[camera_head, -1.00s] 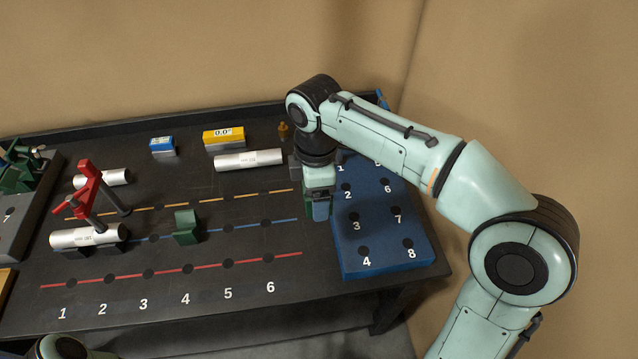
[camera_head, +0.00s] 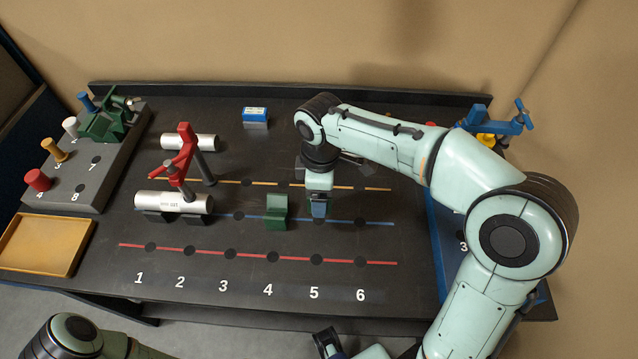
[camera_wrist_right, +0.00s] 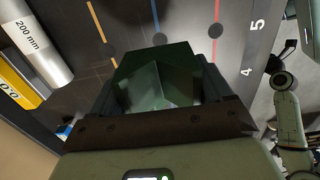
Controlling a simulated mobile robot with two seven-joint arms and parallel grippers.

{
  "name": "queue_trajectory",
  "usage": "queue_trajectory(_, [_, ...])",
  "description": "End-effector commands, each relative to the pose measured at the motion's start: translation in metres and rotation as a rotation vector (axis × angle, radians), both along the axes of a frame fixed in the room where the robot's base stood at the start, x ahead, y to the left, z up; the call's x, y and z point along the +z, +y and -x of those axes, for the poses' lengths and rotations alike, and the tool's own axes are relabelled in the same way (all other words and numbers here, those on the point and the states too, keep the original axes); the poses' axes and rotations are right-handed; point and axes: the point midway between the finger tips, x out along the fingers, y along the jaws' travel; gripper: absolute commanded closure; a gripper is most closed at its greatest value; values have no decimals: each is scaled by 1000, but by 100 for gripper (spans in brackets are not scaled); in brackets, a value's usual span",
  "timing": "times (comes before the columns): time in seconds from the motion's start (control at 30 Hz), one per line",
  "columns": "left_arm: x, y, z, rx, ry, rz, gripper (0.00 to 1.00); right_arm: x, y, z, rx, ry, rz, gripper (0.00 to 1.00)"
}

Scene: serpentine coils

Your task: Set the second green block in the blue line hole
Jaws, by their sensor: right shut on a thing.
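A green notched block (camera_head: 277,212) stands on the blue line (camera_head: 345,221) in the fourth column. My right gripper (camera_head: 319,208) is just right of it, over the blue line near the fifth column. In the right wrist view the gripper (camera_wrist_right: 165,100) is shut on a second green block (camera_wrist_right: 155,75), which has a V-shaped notch. In the head view the gripper mostly hides this block and the spot below it; I cannot tell whether the block touches the board. A dark part at the bottom edge may be my left gripper (camera_head: 328,342); its fingers are unclear.
A silver cylinder (camera_head: 172,203) lies across dark supports on the left, beside a red clamp (camera_head: 184,155). Another cylinder (camera_head: 190,142) lies behind. The red line (camera_head: 335,262) is clear in front. A blue board (camera_head: 440,250) is right, partly behind my arm.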

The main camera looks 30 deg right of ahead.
Motion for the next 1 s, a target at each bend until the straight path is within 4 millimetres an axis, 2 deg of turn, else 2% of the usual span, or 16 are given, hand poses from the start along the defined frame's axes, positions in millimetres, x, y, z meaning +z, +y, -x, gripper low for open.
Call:
queue_trajectory(0.27, [-7, 0, 3, 0, 4, 0, 57, -9, 0, 0, -6, -1, 0, 80])
queue_trajectory(0.7, [-40, 0, 15, 0, 17, 0, 57, -46, 0, 0, -6, -2, -1, 80])
queue_trajectory(1.0, [-43, 0, 15, 0, 18, 1, 57, -50, 0, 0, -6, -3, -2, 80])
